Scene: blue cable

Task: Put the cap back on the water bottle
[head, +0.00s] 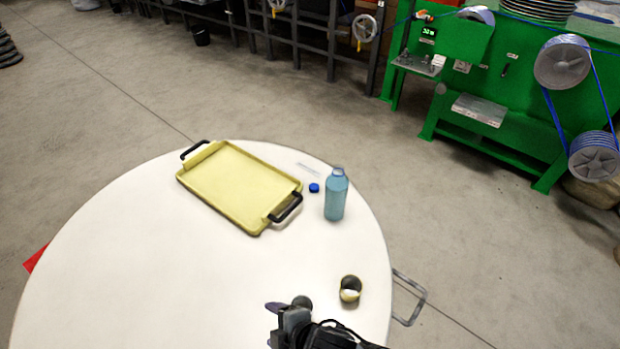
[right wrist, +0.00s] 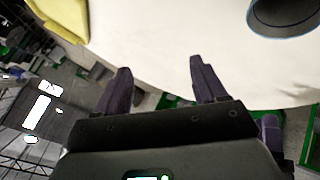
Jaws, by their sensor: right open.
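A translucent blue water bottle (head: 336,197) stands upright on the round white table, near its right edge. Its top looks uncapped. A small blue cap (head: 314,188) lies on the table just left of the bottle, apart from it. My right gripper (head: 278,308) is low in the head view, well in front of the bottle and cap. In the right wrist view its two purple fingers (right wrist: 160,78) are spread with nothing between them. My left gripper is not in view.
A yellow tray (head: 240,185) with black handles lies left of the cap; its corner shows in the right wrist view (right wrist: 62,14). An open cup (head: 350,290) stands right of my right gripper. A thin clear strip (head: 308,170) lies behind the cap. The table's left (head: 120,270) is clear.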

